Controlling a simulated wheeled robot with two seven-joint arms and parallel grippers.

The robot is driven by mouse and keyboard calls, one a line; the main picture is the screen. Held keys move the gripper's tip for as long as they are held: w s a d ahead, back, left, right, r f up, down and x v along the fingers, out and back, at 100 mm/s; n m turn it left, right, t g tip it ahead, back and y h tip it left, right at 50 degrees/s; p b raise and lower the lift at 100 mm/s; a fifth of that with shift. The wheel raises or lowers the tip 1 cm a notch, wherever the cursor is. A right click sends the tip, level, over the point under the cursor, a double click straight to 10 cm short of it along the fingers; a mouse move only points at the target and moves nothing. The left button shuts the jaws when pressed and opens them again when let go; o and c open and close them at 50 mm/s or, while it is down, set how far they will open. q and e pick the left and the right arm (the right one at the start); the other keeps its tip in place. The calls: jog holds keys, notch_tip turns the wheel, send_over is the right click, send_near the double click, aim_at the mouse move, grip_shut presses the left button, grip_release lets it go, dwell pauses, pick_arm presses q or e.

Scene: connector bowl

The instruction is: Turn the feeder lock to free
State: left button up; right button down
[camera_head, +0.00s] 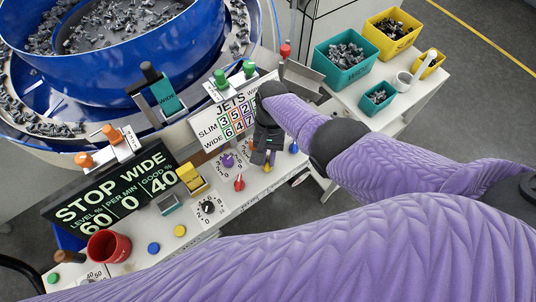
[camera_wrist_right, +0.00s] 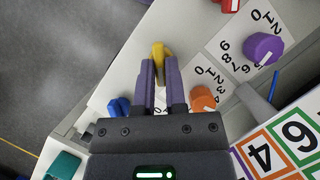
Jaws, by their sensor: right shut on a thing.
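My right gripper (camera_head: 267,150) reaches down to the white control panel from above. In the right wrist view its two fingers (camera_wrist_right: 160,82) are closed around a yellow knob (camera_wrist_right: 158,50), whose tip sticks out between the fingertips. The yellow knob also shows in the head view (camera_head: 267,168), just below the gripper. I cannot read a label that names it as the feeder lock, and the markings beneath it are mostly hidden by the fingers. My left gripper is not in view.
Close by are an orange knob (camera_wrist_right: 203,98), a blue knob (camera_wrist_right: 118,107), a purple knob (camera_wrist_right: 262,48) and a red knob (camera_head: 239,183). The JETS board (camera_head: 226,118) stands behind. A black display (camera_head: 115,195) reads STOP WIDE. A blue bowl (camera_head: 110,95) stands at the upper left.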

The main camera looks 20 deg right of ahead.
jog(key=c, duration=0.7)
grip_release()
jog(key=p+v, duration=0.3)
jog(key=v, duration=0.7)
jog(key=shift+s+f, duration=0.1)
